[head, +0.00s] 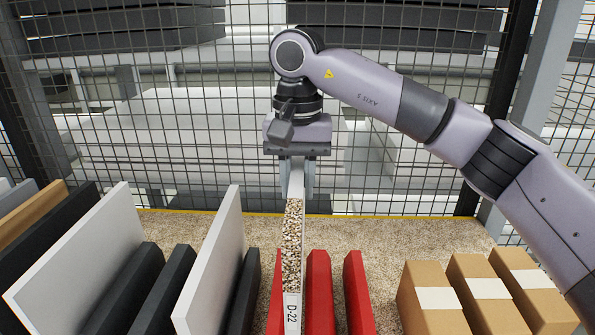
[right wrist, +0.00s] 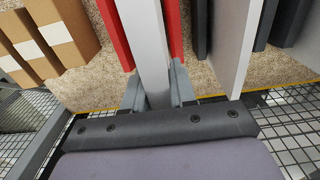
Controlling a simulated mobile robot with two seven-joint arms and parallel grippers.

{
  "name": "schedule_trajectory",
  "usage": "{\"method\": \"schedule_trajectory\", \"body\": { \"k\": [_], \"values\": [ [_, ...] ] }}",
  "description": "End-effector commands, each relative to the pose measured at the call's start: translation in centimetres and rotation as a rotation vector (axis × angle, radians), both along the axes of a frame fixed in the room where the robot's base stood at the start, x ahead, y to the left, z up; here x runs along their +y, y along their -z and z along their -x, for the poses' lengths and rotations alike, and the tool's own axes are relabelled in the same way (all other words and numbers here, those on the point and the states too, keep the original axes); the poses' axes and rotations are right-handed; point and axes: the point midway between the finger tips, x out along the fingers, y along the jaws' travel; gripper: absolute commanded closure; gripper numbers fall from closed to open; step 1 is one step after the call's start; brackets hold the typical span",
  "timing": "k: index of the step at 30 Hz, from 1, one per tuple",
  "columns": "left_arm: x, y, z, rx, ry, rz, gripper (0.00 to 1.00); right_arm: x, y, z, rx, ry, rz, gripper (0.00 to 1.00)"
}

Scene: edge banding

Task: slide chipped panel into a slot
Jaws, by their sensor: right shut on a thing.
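The chipped panel (head: 293,245) is upright, with a white top and a speckled chipboard edge facing me; a label reads D-22. My right gripper (head: 297,178) is shut on its far upper end, a finger on each side. In the right wrist view the panel (right wrist: 146,45) runs away between the two fingers (right wrist: 157,92). The panel's near end stands between the left red divider (head: 276,295) and the middle red divider (head: 319,290). I cannot tell whether its bottom rests on the base. My left gripper is not in view.
A third red divider (head: 357,290) stands to the right, with an empty gap beside it. Dark dividers hold white panels (head: 212,260) on the left. Several cardboard boxes (head: 432,300) stand on the right. A wire mesh fence (head: 400,170) closes off the back.

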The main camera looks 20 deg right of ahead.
Motion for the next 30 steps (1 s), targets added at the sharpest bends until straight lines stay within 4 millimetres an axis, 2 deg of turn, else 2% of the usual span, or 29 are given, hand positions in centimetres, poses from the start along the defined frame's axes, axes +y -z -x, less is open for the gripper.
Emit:
{"method": "schedule_trajectory", "body": {
  "k": [6,30],
  "values": [
    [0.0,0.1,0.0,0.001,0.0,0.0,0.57,0.0,1.7,0.0,-0.004,0.001,-0.001,1.0],
    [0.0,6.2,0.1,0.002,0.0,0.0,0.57,0.0,8.8,0.0,-0.005,0.001,-0.002,1.0]
  ]
}}
